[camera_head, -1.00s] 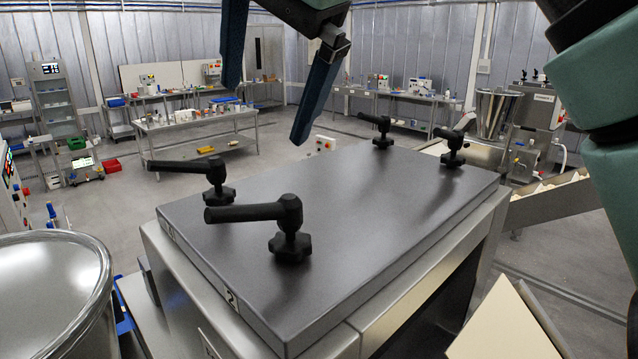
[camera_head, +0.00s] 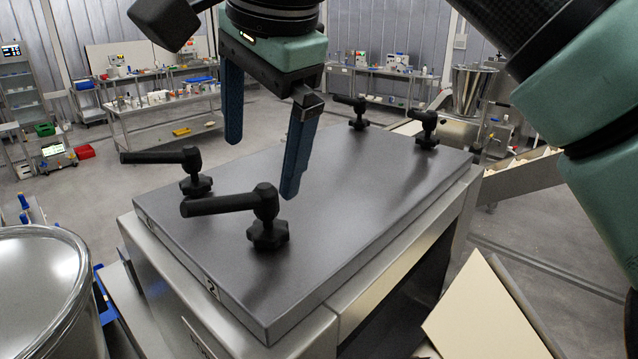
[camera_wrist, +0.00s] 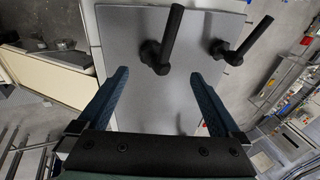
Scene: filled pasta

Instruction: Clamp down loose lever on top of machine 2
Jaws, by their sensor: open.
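Machine 2 (camera_head: 212,285) has a dark flat top plate (camera_head: 340,200) with black clamp levers at its corners. The near lever (camera_head: 232,204) stands on a star-shaped knob, its handle pointing left. The left lever (camera_head: 160,157) also points left. Two far levers (camera_head: 350,101) (camera_head: 424,118) stand at the back edge. I cannot tell which one is loose. My gripper (camera_head: 262,168) is open and empty above the plate, its blue fingers just behind the near lever. In the wrist view, the near lever (camera_wrist: 168,38) lies ahead between the fingers, and the left lever (camera_wrist: 245,42) is to the right.
A round steel vessel (camera_head: 40,295) stands close at the left of the machine. A cream panel (camera_head: 485,315) is at the lower right. A conveyor (camera_head: 520,175) and a steel hopper (camera_head: 472,90) are behind on the right. The plate's middle is clear.

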